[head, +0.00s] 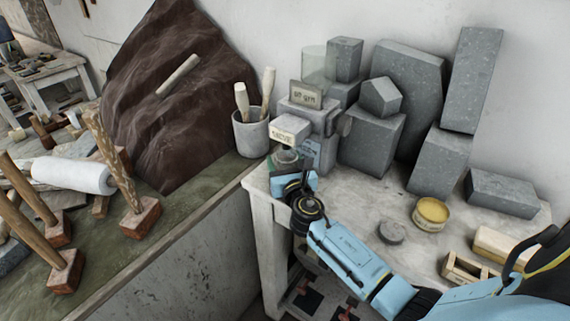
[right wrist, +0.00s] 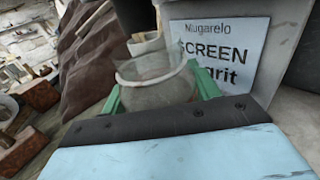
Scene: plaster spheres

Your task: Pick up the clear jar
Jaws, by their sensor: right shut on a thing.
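The clear jar (right wrist: 155,76) is a see-through, rounded vessel with a pale rim. It stands between the two green fingers of my right gripper (right wrist: 160,92), which is shut on it, one finger at each side. In the head view the jar (head: 286,156) is small and partly hidden by my right gripper (head: 287,166), at the corner of the pale table (head: 350,190) in front of the stacked boxes. I cannot tell whether its base touches the table. My left gripper is not in view.
A labelled box (right wrist: 218,45) stands close beside the jar. A grey pot of tools (head: 250,135) is just left. Another clear cylinder (head: 318,65) stands higher among grey stone blocks (head: 372,140). A yellow tin (head: 431,213) sits on the table's right side.

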